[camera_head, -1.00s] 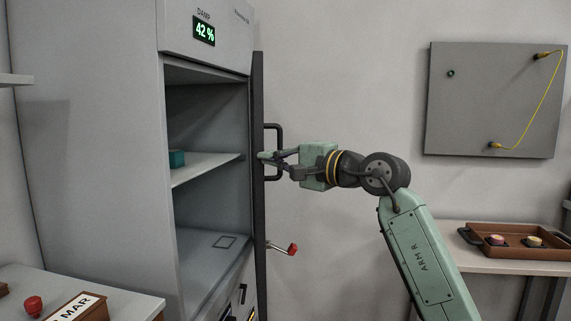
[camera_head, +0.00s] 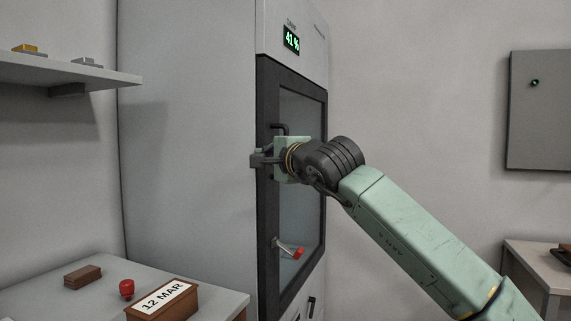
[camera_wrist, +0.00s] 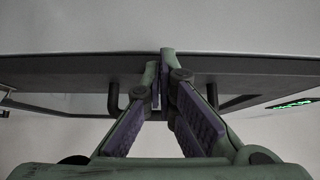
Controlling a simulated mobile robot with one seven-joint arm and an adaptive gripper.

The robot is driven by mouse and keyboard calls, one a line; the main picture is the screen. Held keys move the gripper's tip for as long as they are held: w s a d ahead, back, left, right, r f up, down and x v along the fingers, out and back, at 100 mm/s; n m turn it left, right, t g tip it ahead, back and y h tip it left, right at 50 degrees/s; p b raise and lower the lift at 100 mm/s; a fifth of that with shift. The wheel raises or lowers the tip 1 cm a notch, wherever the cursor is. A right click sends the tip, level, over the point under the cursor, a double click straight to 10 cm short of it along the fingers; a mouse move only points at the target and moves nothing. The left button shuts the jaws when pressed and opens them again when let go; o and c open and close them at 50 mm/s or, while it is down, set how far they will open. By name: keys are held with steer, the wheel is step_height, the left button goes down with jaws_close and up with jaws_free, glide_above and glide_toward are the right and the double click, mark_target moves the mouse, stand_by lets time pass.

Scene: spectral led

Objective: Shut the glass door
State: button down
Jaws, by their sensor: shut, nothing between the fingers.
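The glass door (camera_head: 303,108) has a dark frame and lies across the front of the tall grey cabinet (camera_head: 190,130). It looks flush or nearly so; I cannot tell whether a small gap is left. Its dark bar handle (camera_head: 281,128) is partly hidden behind my gripper. A red-tipped lever (camera_head: 297,253) sticks out lower on the frame, slanting down to the right. My gripper (camera_head: 257,159) is shut and empty at the door's left edge. In the wrist view the fingertips (camera_wrist: 161,66) are together, over the dark frame (camera_wrist: 235,66) and beside the handle (camera_wrist: 113,98).
A bench (camera_head: 215,293) at the lower left holds a red knob (camera_head: 126,289), a "12 MAR" block (camera_head: 165,300) and a brown block (camera_head: 83,276). A wall shelf (camera_head: 60,74) is above it. A side table (camera_head: 545,262) stands at right. A green display (camera_head: 291,40) reads 41 %.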

steer(key=shift+d, duration=0.3)
